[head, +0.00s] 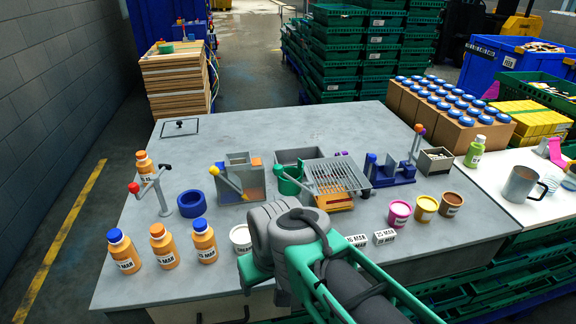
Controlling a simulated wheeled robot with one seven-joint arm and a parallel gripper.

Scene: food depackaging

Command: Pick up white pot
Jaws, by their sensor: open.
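The white pot (240,236) with a dark-lettered label stands upright on the grey table, near its front edge. My arm's end covers its right side. My gripper (264,283) is at the front of the table, just right of the pot and nearer the camera. Its jaws are open, with the fingertips mostly hidden by the grey wrist. I cannot tell whether it touches the pot.
Orange bottles (160,246) stand left of the pot, and a blue ring (191,204) lies behind them. A grey box fixture (239,179) and a metal grate (341,177) stand behind my arm. Pink (399,213), yellow (424,208) and brown (450,204) pots stand right.

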